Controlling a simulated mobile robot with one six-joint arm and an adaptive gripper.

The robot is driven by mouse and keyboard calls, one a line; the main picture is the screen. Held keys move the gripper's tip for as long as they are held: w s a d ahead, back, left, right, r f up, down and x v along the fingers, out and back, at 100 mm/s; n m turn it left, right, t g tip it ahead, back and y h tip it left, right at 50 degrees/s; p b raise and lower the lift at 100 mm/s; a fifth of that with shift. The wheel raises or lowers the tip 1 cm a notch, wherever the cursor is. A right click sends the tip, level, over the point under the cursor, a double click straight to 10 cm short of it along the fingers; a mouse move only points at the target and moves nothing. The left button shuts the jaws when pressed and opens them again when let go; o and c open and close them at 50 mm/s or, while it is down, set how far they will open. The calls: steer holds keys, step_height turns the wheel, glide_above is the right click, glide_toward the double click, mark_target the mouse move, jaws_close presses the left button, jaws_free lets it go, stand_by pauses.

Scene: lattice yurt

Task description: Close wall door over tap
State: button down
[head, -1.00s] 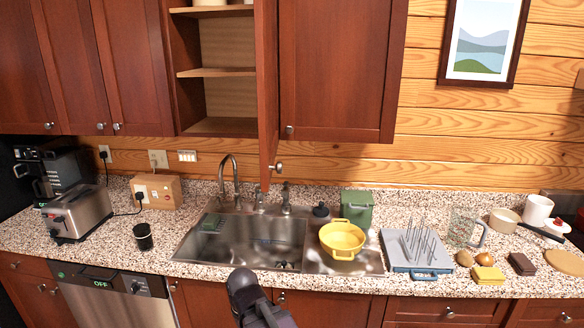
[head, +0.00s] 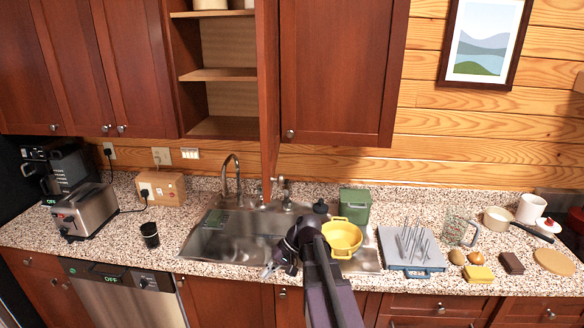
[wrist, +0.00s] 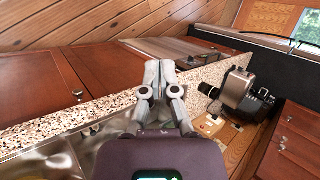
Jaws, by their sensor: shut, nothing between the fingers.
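The wall door (head: 268,90) over the tap stands open. It juts toward me and shows almost edge-on, with its knob (head: 281,182) near the bottom. Behind it, to the left, the cabinet's shelves (head: 216,75) are exposed. The tap (head: 231,172) rises at the back of the sink (head: 225,246), below the cabinet. My gripper (head: 268,271) is over the front of the sink, low and well below the door, pointing left. In the wrist view its fingers (wrist: 160,68) are together and empty. It touches neither door nor knob.
A yellow colander (head: 342,238) sits right beside my arm, with a green canister (head: 355,206) behind. A dish rack (head: 412,250) stands farther right. A dark cup (head: 150,235) and a toaster (head: 84,212) stand left. A closed cabinet door (head: 338,70) adjoins the open one.

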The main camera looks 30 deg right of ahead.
steer(key=d+r+m+t+y+p, duration=0.2)
steer(key=d+r+t+y+p, duration=0.5)
steer(key=d+r, duration=1.7)
steer(key=r+p, duration=0.1)
steer(key=p, duration=0.2)
steer(key=shift+y, duration=0.3)
steer(key=shift+a, duration=0.2)
steer(key=x, duration=1.3)
steer(key=shift+w+a, duration=0.25)
steer(key=shift+w, duration=0.1)
steer(key=shift+t, duration=0.3)
